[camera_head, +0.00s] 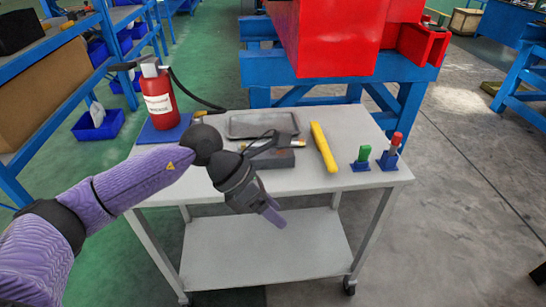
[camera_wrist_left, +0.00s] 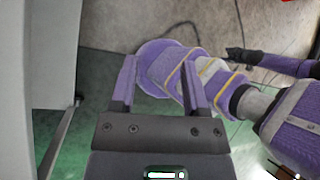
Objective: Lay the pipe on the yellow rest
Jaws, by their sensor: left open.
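A long yellow bar (camera_head: 323,147) lies on the right half of the grey table top; I cannot tell whether it is the pipe or the rest. Small stands are at the table's right end: a blue-based one holding a green piece (camera_head: 362,158) and a blue one with a red-topped piece (camera_head: 391,152). My left gripper (camera_head: 272,216) hangs at the table's front edge, pointing down and right, apart from the bar. In the left wrist view its fingers (camera_wrist_left: 160,88) are apart with nothing between them. A dark arm end (camera_wrist_left: 236,55), seemingly of my right arm, is too small to read.
The table (camera_head: 380,178) also holds a grey tray (camera_head: 262,124), a dark box (camera_head: 272,158) and a red extinguisher (camera_head: 158,96) on a blue base. The lower shelf (camera_head: 265,250) is bare. A red machine (camera_head: 340,40) on a blue frame stands behind. Blue shelving (camera_head: 85,75) is left.

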